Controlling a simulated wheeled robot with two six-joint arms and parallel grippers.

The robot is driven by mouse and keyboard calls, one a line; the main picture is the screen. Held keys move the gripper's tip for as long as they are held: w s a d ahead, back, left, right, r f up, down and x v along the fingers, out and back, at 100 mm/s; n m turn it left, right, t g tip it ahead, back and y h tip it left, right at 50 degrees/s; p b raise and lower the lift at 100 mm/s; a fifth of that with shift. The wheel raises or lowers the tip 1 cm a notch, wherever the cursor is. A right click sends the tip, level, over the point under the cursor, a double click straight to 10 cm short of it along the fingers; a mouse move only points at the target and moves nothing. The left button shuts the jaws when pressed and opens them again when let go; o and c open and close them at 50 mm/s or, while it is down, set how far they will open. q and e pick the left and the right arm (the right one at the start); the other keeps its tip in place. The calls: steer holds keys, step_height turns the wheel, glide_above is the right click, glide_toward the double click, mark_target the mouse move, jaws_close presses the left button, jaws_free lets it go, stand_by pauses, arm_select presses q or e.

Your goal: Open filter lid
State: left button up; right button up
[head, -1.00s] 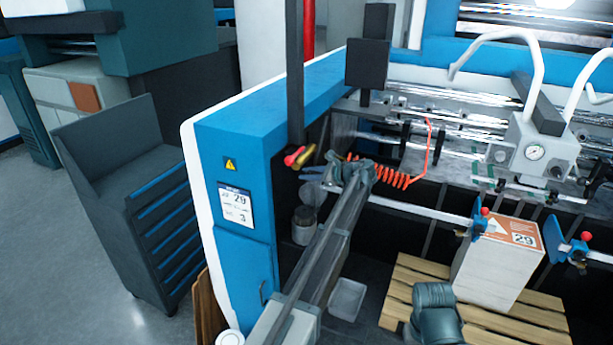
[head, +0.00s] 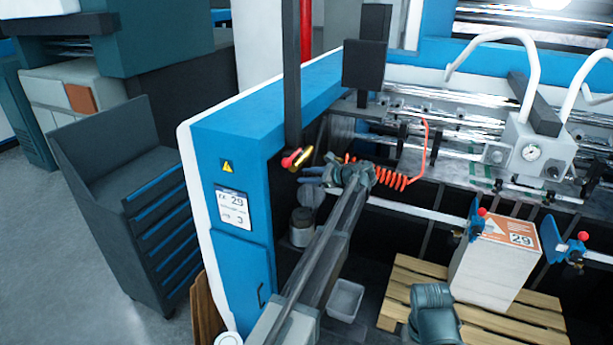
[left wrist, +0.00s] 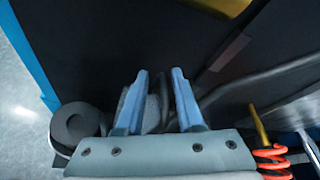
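The filter (head: 302,228) is a small grey cylinder low beside the blue machine housing. A rounded grey flap, apparently its lid (head: 309,197), stands raised above and behind the cylinder. In the left wrist view the cylinder (left wrist: 76,124) is at the left, with a dark round centre. My left gripper (head: 309,175) is just above the flap, with its blue fingers apart. In the left wrist view the left gripper (left wrist: 161,98) is open. A grey piece, seemingly the lid (left wrist: 153,113), shows between the fingers; I cannot tell whether they touch it. My right gripper is out of view.
A coiled orange hose (head: 392,178) and red and yellow valve handles (head: 297,158) are close to the left gripper. A white tray (head: 345,299) lies below. A paper stack (head: 492,270) stands on a wooden pallet (head: 405,293) at the right.

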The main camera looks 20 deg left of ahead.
arm_select(q)
steer(key=p+v, duration=0.4)
steer(key=v, duration=0.9)
steer(key=shift+d, duration=0.2)
steer(key=shift+r, duration=0.1)
steer(key=s+d+f+n+g+h+b, duration=0.1)
steer(key=s+d+f+n+h+b, duration=0.2)
steer(key=s+d+f+b, duration=0.4)
steer(key=s+d+f+n+h+b, duration=0.4)
steer(key=s+d+f+b, duration=0.3)
steer(key=s+f, duration=1.1)
steer(key=s+d+f+n+g+h+b, duration=0.1)
steer(key=s+d+f+n+h+b, duration=0.2)
steer(key=s+f+b, duration=0.7)
steer(key=s+d+f+h, duration=0.2)
steer(key=s+d+f, duration=0.1)
steer(key=s+d, duration=0.1)
steer(key=shift+f+n+g+h, duration=0.25)
steer(key=shift+n+g+h, duration=0.05)
steer(key=shift+n, duration=0.1)
